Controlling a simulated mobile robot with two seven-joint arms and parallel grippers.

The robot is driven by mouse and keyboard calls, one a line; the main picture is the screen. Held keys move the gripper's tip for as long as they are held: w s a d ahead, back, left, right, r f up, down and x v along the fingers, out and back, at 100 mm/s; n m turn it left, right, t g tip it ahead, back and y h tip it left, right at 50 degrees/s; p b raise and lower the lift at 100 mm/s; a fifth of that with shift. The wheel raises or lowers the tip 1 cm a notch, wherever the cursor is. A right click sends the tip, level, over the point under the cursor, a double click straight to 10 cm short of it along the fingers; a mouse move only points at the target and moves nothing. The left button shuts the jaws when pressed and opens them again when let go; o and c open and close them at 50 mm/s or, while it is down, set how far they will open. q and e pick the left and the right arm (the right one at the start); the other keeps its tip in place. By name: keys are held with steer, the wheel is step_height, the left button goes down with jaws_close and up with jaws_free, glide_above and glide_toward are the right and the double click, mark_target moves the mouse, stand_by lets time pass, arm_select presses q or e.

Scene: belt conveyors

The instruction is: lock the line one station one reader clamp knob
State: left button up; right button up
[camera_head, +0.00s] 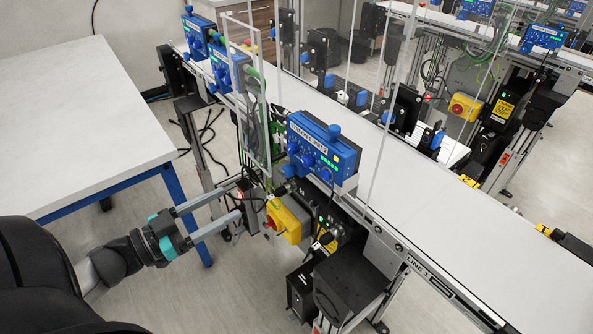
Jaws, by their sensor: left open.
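A blue station box (322,150) with a display and green lights stands at the near edge of the conveyor labelled LINE 1. My right gripper is not in view.
A yellow box with a red knob (287,221) hangs under the belt (440,215), close to my left fingertips, with loose cables around. Clear upright panels (240,90) rise beside the belt. A white table (75,115) stands at the left. More blue boxes (228,72) stand farther along.

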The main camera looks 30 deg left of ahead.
mark_target(286, 172)
arm_select(q)
steer(key=x, duration=1.5)
steer(key=shift+a, duration=0.15)
jaws_close()
